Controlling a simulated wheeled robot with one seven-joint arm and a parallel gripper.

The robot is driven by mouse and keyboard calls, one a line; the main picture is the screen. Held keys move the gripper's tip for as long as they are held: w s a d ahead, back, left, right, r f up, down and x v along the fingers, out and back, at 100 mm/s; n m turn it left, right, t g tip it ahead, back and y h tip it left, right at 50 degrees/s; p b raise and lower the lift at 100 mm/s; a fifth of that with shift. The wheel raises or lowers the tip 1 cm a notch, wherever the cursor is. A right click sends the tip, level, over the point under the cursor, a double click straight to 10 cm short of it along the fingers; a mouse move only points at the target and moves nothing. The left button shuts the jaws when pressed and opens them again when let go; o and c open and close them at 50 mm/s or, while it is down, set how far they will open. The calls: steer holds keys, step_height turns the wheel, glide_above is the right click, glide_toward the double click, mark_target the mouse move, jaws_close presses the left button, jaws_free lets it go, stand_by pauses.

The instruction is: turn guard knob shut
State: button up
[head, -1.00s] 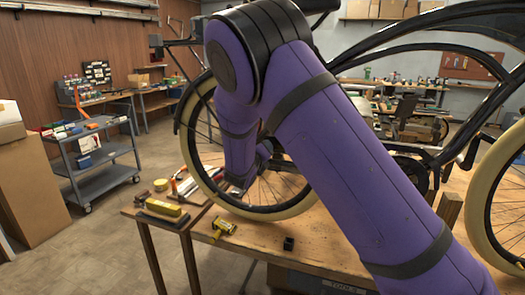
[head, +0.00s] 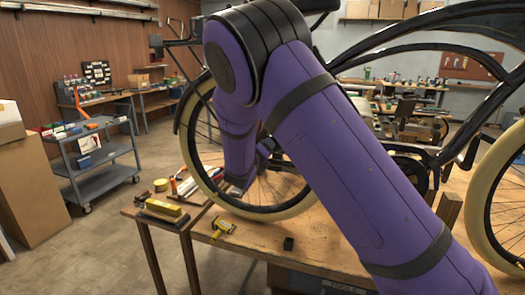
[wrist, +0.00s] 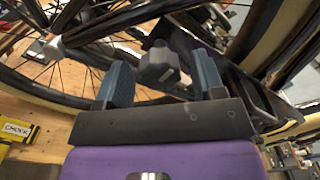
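My gripper (wrist: 162,82) is open in the wrist view, with two blue-grey finger pads set wide apart. A dark grey knob-like part (wrist: 158,62) shows between and slightly beyond the fingers, with a gap visible on both sides. It looks like the guard knob, but its turned position cannot be told. In the head view my gripper (head: 262,158) is small and dark beside the spoked wheel, partly covered by my purple arm. The knob cannot be made out there.
The pale-tyred wheel (head: 284,211) and black trike frame (head: 430,45) stand close around my gripper on the wooden workbench (head: 330,247). A yellow tool (head: 222,227) and a small black block (head: 289,243) lie near the bench's front edge. A grey cart (head: 100,171) stands left.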

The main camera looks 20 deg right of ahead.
steer(key=v, duration=1.1)
steer(key=shift+w, duration=0.1)
steer(key=shift+d, duration=0.1)
steer(key=s+d+r+m+g+y, duration=0.1)
steer(key=s+d+r+m+g, duration=0.4)
steer(key=s+d+m, duration=0.45)
steer(key=s+d+r+m+g, duration=0.4)
steer(key=s+d+m+g, duration=0.3)
steer(key=m, duration=0.4)
steer(key=s+a+r+m+t+y, duration=0.1)
steer(key=s+m+y, duration=0.3)
steer(key=s+m, duration=0.4)
steer(key=s+a+r+m+t+y, duration=0.1)
steer(key=s+r+m+y, duration=0.3)
steer(key=s+m, duration=0.5)
steer(key=s+a+y, duration=0.1)
steer(key=s, duration=0.4)
steer(key=shift+r+t+y, duration=0.2)
steer(key=shift+t+y, duration=0.1)
steer(key=shift+t, duration=0.1)
